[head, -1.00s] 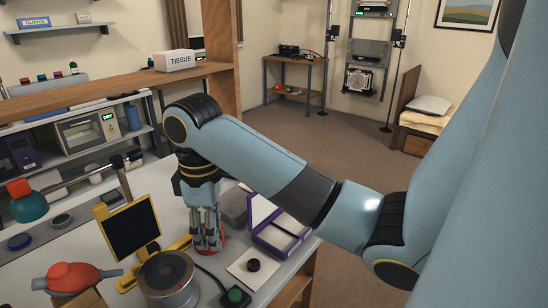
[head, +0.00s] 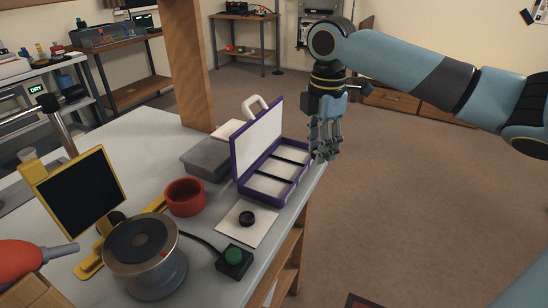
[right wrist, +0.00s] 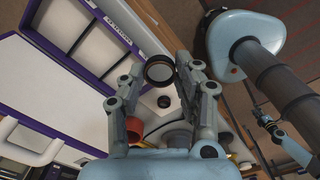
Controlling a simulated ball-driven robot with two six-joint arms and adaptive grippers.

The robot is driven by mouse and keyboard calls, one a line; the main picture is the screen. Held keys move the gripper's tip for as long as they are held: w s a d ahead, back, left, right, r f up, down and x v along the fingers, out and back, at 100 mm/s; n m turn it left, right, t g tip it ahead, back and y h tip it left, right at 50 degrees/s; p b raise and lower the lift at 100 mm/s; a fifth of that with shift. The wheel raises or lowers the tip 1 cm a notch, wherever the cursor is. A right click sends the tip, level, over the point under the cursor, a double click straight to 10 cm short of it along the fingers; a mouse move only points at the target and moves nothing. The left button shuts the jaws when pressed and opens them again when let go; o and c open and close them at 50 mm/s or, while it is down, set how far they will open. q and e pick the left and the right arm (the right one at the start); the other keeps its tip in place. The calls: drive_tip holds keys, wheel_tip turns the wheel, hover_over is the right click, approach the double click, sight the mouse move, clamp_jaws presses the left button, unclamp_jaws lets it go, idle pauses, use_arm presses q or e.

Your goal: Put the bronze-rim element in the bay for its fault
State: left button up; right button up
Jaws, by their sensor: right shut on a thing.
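My right gripper (head: 325,155) is just past the right edge of the purple case (head: 234,185), above table height. In the right wrist view my right gripper (right wrist: 160,72) is shut on a round lens element (right wrist: 160,69) with a dark brownish rim, held between the fingertips. In the right wrist view lettering shows on the case's rim, too small to read.
A red cup (head: 184,197) and a grey box (head: 206,160) stand left of the case. A black ring (head: 247,218) lies on a white sheet before it. A round metal device (head: 145,262), yellow-framed dark screen (head: 82,196) and green button (head: 234,258) fill the front. Floor lies right.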

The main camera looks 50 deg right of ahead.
drive_tip(key=shift+w+a+f, duration=0.15)
drive_tip(key=shift+w+f, duration=0.05)
drive_tip(key=shift+f, duration=0.25)
drive_tip(key=b, duration=0.2)
hover_over(267, 188)
wheel_tip(267, 188, down, 6)
drive_tip(key=shift+f, duration=0.15)
use_arm(q)
drive_tip(key=shift+s+f, duration=0.15)
drive_tip(key=shift+f, duration=1.25)
use_arm(e)
drive_tip(key=shift+f, duration=2.05)
drive_tip(key=o, duration=0.7)
drive_tip(key=shift+f, duration=0.15)
drive_tip(key=shift+c, duration=0.2)
use_arm(q)
drive_tip(key=shift+r+p, duration=0.45)
drive_tip(key=shift+r, duration=0.25)
use_arm(e)
wheel_tip(267, 188, up, 12)
drive_tip(key=shift+r, duration=0.2)
